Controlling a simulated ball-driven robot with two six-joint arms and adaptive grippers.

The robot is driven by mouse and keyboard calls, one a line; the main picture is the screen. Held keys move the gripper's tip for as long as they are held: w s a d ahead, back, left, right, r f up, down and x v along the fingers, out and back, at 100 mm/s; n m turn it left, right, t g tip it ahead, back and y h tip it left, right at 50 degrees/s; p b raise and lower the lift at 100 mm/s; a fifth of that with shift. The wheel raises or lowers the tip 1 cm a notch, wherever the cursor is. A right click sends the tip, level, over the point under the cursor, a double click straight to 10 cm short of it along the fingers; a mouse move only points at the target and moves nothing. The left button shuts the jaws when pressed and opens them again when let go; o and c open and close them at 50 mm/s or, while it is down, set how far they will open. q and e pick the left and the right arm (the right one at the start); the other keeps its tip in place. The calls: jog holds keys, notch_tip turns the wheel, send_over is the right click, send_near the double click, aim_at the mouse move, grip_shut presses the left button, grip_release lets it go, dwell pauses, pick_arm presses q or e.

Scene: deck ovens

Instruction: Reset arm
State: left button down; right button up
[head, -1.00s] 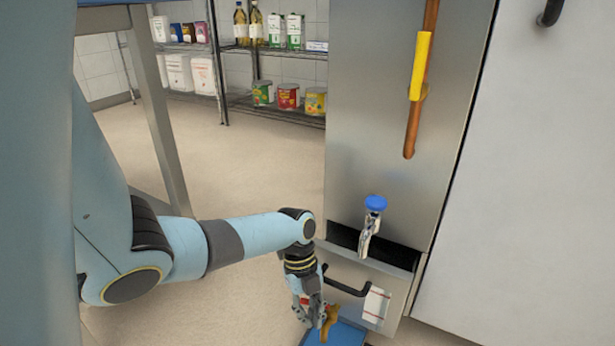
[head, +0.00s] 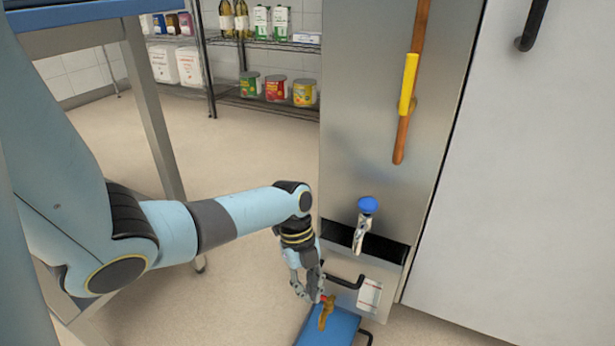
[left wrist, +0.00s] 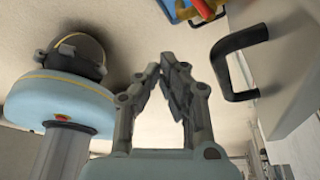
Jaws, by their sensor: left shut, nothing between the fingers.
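My left gripper (head: 314,294) hangs low in front of the steel unit, its arm coming in from the left. In the left wrist view its fingers (left wrist: 170,62) meet at the tips with nothing between them. In the head view it is beside a red and orange-brown object (head: 326,312) over a blue box-like thing (head: 336,328) on the floor. I cannot tell from this view whether it touches that object. My right gripper is not in view.
The steel unit (head: 375,120) has a blue-topped tap (head: 366,215), a black drawer handle (head: 345,283), also large in the left wrist view (left wrist: 240,62), and a yellow-sleeved pipe (head: 408,85). A white door (head: 510,190) stands right. Shelves (head: 265,105) stand behind. The floor (head: 240,140) between is clear.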

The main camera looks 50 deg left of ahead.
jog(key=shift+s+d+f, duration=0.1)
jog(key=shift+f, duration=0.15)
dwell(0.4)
